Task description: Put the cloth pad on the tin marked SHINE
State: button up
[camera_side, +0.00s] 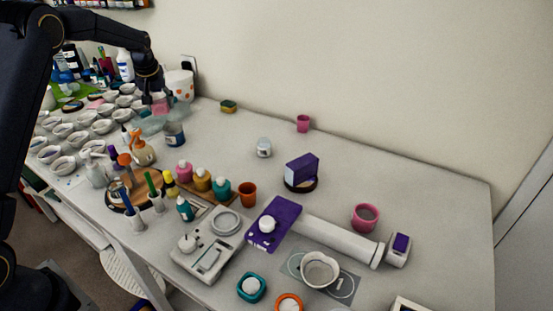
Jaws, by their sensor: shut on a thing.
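My gripper (153,98) is at the back left of the table, pointing down, in front of a white bucket with orange spots. It is shut on a small pink thing, which looks like the cloth pad (160,104); its edges are partly hidden by the fingers. Pale translucent shapes lie just below and beside it. A short tin with a dark blue band (174,135) stands just to the right and nearer the camera. I cannot read the word SHINE on it or on any other container at this size.
The spotted bucket (180,86) stands close behind my gripper. Several white bowls (84,119) crowd the left. An orange spray bottle (141,150) and several coloured bottles (201,180) stand nearer. A small clear jar (264,148) stands farther right, with bare table around it.

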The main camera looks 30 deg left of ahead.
aim_at(173, 125)
jog(key=w+f, duration=0.1)
jog(key=f, duration=0.1)
jog(key=w+a+f, duration=0.1)
jog(key=w, duration=0.1)
jog(key=shift+a+f, duration=0.1)
jog(key=shift+f, duration=0.25)
jog(key=shift+w+f, duration=0.1)
jog(key=shift+f, duration=1.65)
jog(key=o, duration=1)
jog(key=shift+f, duration=0.1)
jog(key=shift+o, duration=0.2)
